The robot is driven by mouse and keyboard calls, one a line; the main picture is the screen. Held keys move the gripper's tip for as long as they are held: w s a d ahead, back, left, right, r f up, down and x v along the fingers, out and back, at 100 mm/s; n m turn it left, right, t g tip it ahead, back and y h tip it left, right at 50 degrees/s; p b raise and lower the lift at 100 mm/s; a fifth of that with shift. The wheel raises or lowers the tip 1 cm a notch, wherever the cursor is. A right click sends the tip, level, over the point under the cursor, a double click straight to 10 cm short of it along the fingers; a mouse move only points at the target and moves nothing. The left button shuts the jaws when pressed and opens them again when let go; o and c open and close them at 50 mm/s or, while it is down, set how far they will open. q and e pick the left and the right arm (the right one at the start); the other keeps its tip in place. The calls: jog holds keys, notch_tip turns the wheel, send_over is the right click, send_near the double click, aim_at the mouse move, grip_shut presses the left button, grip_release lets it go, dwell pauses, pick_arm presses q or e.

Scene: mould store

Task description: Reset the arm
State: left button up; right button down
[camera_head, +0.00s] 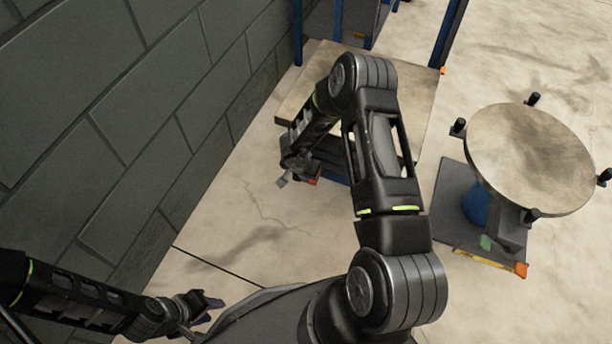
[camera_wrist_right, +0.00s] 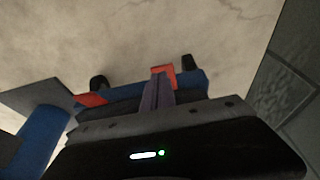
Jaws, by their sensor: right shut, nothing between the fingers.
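My right arm (camera_head: 385,165) rises through the middle of the head view and bends at the elbow. Its forearm points down and left, and the right gripper (camera_head: 282,182) hangs beside the near edge of a low table. In the right wrist view the gripper's fingers (camera_wrist_right: 157,92) are shut together with nothing between them. My left arm comes in at the lower left. Its gripper (camera_head: 211,303) is low over the floor near the wall, holding nothing that I can see; its finger gap is unclear.
A grey block wall (camera_head: 130,110) runs along the left. A low table (camera_head: 420,92) with blue posts stands behind my right arm. A round-topped stand (camera_head: 530,155) with black knobs is at the right. Floor (camera_head: 250,220) between the wall and my right arm is clear.

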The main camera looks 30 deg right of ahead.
jog(key=shift+r, duration=0.1)
dwell(0.6)
jog(key=s+a+r+n+g+y, duration=0.1)
jog(key=s+a+r+n+y, duration=0.3)
jog(key=s+a, duration=0.9)
jog(key=s+a+r+n+y, duration=0.1)
jog(key=s+a+n+y, duration=0.3)
jog(key=s+a, duration=0.85)
notch_tip(320, 180, up, 24)
jog(key=w+a+n+h+p, duration=0.1)
jog(key=p, duration=2.2)
jog(key=shift+w+a+f+p, duration=0.25)
jog(key=shift+w+a+p, duration=0.05)
jog(key=shift+w+a, duration=0.1)
